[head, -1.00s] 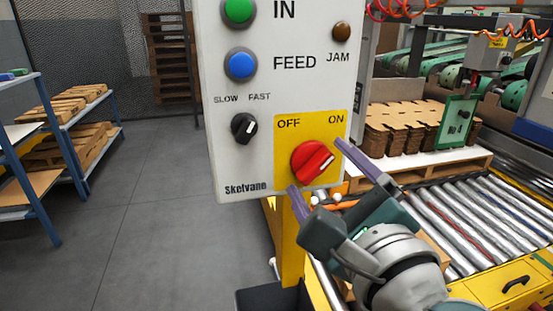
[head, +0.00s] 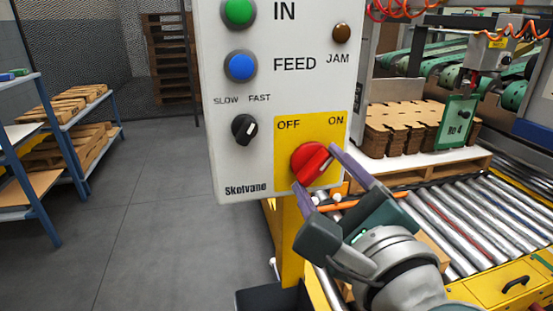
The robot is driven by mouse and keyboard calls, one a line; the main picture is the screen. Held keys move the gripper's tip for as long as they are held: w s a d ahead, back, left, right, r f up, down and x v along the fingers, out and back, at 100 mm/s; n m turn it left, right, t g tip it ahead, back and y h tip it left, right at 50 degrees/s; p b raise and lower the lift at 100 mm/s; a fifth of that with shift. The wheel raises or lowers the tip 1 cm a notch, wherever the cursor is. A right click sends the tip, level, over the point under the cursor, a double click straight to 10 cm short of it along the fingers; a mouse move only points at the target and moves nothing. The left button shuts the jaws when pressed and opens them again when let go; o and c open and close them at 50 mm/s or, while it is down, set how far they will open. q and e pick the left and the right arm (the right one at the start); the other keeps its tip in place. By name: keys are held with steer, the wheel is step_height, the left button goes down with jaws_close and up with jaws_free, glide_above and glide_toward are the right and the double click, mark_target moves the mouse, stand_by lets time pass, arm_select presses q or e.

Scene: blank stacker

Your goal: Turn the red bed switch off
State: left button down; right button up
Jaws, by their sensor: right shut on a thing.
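The red switch (head: 311,161) is a round knob with a raised grip bar on a yellow patch (head: 285,186) of the white control panel (head: 232,166). OFF is printed to its upper left and ON to its upper right. The knob's bar slants up toward the right, toward ON. My right gripper (head: 315,168) comes from the lower right, its two purple fingers shut on the bar of the red switch, one on each side. My left gripper is not in view.
A black SLOW/FAST knob (head: 244,129), a blue FEED button (head: 241,66) and a green IN button (head: 239,11) sit on the same panel. A roller conveyor (head: 470,215) lies to the right. Grey floor (head: 160,200) is clear at left.

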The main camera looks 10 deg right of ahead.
steer(key=n+p, duration=0.1)
steer(key=n, duration=0.3)
steer(key=shift+n+p, duration=0.3)
steer(key=n+p, duration=0.1)
steer(key=n, duration=0.3)
steer(key=shift+p, duration=0.3)
steer(key=n+p, duration=0.1)
steer(key=n, duration=0.4)
steer(key=shift+p, duration=0.3)
steer(key=shift+n+p, duration=0.5)
steer(key=shift+n, duration=1.3)
steer(key=o, duration=1.4)
steer(key=shift+f, duration=0.1)
